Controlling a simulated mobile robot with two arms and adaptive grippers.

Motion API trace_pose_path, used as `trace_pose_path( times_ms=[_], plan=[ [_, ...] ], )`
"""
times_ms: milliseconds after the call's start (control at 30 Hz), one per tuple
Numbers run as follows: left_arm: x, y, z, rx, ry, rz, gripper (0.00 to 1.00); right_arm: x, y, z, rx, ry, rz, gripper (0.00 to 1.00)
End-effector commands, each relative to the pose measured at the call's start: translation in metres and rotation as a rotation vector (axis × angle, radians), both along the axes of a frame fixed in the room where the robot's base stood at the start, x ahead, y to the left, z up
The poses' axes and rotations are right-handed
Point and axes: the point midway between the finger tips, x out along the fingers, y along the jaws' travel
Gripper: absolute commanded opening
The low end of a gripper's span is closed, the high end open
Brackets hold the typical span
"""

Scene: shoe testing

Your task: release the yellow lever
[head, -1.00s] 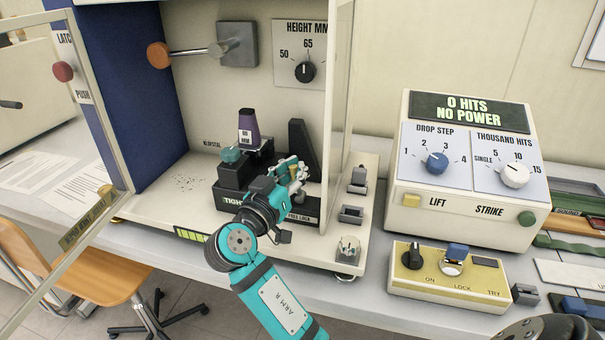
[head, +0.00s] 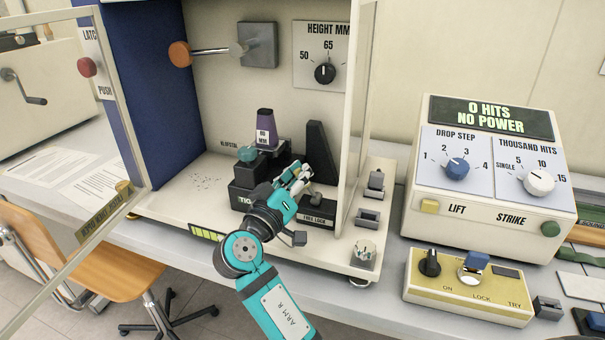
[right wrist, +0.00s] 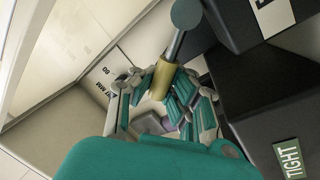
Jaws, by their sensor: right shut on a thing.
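The yellow lever (right wrist: 161,80) shows in the right wrist view as a yellow sleeve on a grey rod with a round grey-teal knob. My right gripper (right wrist: 158,98) is shut on the yellow sleeve, with its fingers on either side. In the head view, my right gripper (head: 299,180) is at the right side of the black clamp block (head: 243,194), above the FREE LOCK label (head: 316,218). The lever is mostly hidden by the fingers there. My left gripper is not in view.
The white cabinet floor (head: 185,205) at left is mostly clear.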

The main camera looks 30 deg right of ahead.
Motion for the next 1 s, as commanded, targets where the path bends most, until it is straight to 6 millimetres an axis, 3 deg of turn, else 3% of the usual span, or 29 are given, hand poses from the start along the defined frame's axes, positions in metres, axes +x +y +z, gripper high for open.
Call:
trace_pose_path(
  times_ms=[33, 200, 233, 467, 833, 1000],
  plan=[
    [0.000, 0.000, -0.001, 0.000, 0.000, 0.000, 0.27, 0.000, 0.004, -0.009, 0.006, 0.020, 0.004, 0.00],
    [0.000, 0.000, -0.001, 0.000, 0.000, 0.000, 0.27, 0.000, 0.004, -0.009, 0.006, 0.021, 0.004, 0.00],
    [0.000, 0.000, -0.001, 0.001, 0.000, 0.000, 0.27, 0.000, 0.004, -0.009, 0.005, 0.021, 0.004, 0.09],
    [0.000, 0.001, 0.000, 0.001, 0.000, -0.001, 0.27, 0.000, 0.002, -0.006, 0.002, 0.014, 0.003, 0.39],
    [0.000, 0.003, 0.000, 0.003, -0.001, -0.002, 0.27, 0.000, 0.001, -0.001, 0.001, 0.007, 0.001, 0.40],
    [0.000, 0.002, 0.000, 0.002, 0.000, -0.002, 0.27, 0.000, 0.001, 0.021, 0.005, 0.001, 0.002, 0.40]
  ],
)
